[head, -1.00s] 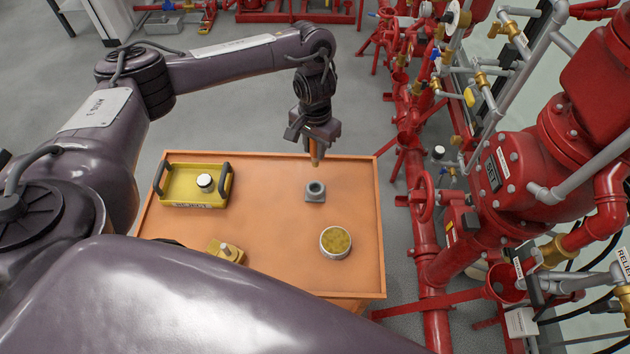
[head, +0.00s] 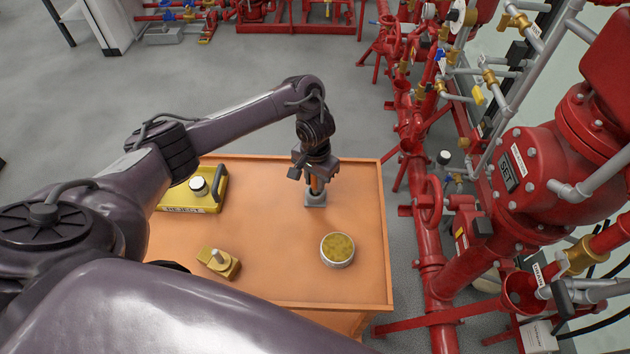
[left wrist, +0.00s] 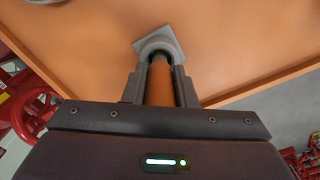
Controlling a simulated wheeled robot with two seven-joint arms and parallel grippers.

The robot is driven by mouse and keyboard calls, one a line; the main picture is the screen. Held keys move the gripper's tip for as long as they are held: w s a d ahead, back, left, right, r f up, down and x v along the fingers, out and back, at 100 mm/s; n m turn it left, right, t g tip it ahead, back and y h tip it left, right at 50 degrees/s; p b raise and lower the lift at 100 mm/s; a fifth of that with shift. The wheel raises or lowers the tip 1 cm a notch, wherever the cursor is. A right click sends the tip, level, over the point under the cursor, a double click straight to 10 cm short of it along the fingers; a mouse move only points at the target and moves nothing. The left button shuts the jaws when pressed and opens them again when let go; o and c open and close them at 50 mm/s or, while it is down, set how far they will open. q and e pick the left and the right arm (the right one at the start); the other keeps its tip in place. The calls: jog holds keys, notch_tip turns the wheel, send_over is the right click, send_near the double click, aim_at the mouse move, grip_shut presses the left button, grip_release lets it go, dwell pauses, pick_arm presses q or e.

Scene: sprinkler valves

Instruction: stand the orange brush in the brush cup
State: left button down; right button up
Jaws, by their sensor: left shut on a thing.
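The orange brush (head: 315,184) is upright in my left gripper (head: 314,178), which is shut on it. In the left wrist view the orange brush (left wrist: 159,84) runs between the two fingers (left wrist: 159,88) toward the grey brush cup (left wrist: 158,44). In the head view the brush cup (head: 316,200) stands on the orange table directly under the gripper. The brush's lower end meets the cup's mouth and seems to be inside it; how deep it sits is hidden by the fingers. My right gripper is not in view.
On the orange table (head: 270,270) are a round tin with yellowish contents (head: 337,249), a brass fitting (head: 220,262) and a yellow tray (head: 212,205) holding a white-topped item (head: 198,184). Red pipework (head: 432,260) stands close on the right. The table's middle is clear.

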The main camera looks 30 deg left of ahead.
pick_arm(q)
jog(key=shift+s, duration=0.1)
jog(key=c, duration=1.2)
grip_release()
jog(key=shift+f, duration=0.1)
notch_tip(320, 180, up, 11)
jog(key=p, duration=0.5)
jog(key=shift+r+p, duration=0.2)
jog(key=shift+p, duration=0.1)
jog(key=shift+r, duration=0.45)
